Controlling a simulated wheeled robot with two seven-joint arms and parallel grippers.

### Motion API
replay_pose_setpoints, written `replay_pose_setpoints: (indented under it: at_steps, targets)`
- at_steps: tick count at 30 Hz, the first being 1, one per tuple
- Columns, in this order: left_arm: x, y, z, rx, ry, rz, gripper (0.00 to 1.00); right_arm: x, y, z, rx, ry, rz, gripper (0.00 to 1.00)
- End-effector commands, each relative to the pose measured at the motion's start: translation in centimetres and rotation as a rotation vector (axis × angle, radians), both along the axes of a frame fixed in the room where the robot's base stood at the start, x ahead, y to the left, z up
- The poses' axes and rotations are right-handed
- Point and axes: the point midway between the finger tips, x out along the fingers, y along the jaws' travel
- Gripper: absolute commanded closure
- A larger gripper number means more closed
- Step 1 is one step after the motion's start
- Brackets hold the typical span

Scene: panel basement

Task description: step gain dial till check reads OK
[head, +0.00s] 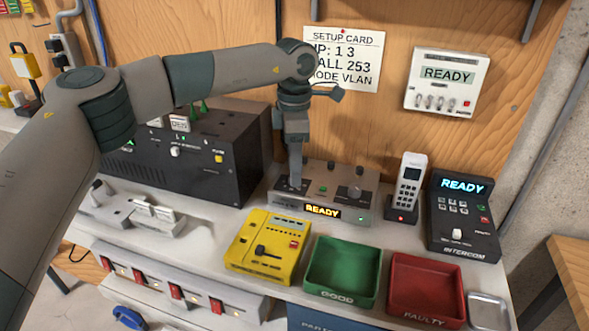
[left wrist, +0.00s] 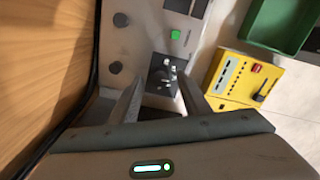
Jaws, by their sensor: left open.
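A grey box (head: 374,205) with dark knobs, a green button and an amber display reading "READY" (head: 323,210) stands on the bench. My left gripper (head: 295,184) points down over the box's left end, hiding that part in the head view. In the left wrist view a dark dial (left wrist: 163,73) on a black square plate sits just ahead of and between the fingertips of my open gripper (left wrist: 162,88). Contact cannot be told. The box's green button (left wrist: 175,34) lies beyond the dial. The small labels are unreadable, so which knob is the gain dial cannot be told. My right gripper is out of view.
A yellow box (head: 262,262), green tray (head: 345,262) and red tray (head: 425,285) stand in front. A handset (head: 409,182) and an intercom reading "READY" (head: 463,215) stand right. A black unit (head: 205,160) stands left. A wall panel (head: 447,90) reads "READY".

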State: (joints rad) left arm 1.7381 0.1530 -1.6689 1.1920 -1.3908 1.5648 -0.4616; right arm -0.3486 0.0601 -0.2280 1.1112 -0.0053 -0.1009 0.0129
Motion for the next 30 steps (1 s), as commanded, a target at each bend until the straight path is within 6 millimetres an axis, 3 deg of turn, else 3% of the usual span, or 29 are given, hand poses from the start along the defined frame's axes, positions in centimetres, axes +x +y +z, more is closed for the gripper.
replay_pose_setpoints:
  at_steps: [15, 30]
  targets:
    - [0.0, 0.0, 6.1, 0.0, -0.001, 0.001, 0.57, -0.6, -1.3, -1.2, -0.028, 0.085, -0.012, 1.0]
    - [0.0, 0.0, 6.5, 0.001, 0.0, 0.0, 0.57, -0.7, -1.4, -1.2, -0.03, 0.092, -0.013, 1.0]
